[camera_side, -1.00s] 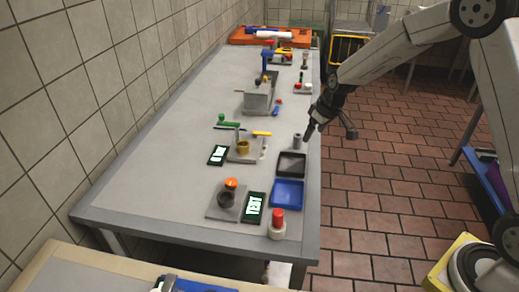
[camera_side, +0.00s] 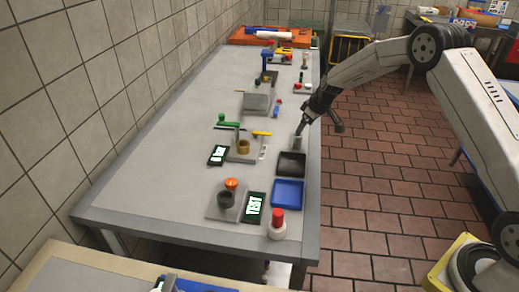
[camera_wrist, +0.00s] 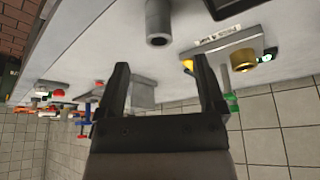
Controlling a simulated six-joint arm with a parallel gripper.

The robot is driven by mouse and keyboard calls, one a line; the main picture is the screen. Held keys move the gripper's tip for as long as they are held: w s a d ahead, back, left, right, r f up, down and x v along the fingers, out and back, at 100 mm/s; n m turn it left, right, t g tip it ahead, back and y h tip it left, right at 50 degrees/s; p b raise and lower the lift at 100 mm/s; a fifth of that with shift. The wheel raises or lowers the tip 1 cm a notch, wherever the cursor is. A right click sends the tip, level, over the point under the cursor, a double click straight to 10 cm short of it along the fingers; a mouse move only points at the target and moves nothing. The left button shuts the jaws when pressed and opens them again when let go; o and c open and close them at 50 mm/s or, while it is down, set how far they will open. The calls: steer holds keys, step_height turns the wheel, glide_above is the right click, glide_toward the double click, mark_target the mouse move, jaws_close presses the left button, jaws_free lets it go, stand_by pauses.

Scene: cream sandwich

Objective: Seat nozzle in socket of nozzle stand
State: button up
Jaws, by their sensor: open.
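A grey upright cylinder (camera_side: 298,143) stands on the table near its right edge, behind the black tray. In the wrist view, the grey cylinder (camera_wrist: 158,22) has a dark round hole in its end. I cannot tell whether it is the nozzle or the nozzle stand. My gripper (camera_side: 300,130) is just above and beside it in the side view. In the wrist view, my gripper (camera_wrist: 161,65) has its two black fingers wide apart with nothing between them. The cylinder lies beyond the fingertips, roughly centred between them.
A black tray (camera_side: 291,175) and a blue tray (camera_side: 288,206) lie in front of the cylinder. A fixture with a gold ring (camera_side: 243,147) stands to the left. A white bottle with a red cap (camera_side: 278,218) stands nearer the front. The left table surface is clear.

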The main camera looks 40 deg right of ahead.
mark_target(297, 141)
steer(key=shift+w+a+f, duration=0.1)
steer(key=shift+w+f, duration=0.15)
steer(key=shift+f, duration=0.45)
steer(key=shift+f, duration=0.1)
steer(key=shift+x, duration=2.5)
steer(key=shift+w, duration=0.1)
jaws_close()
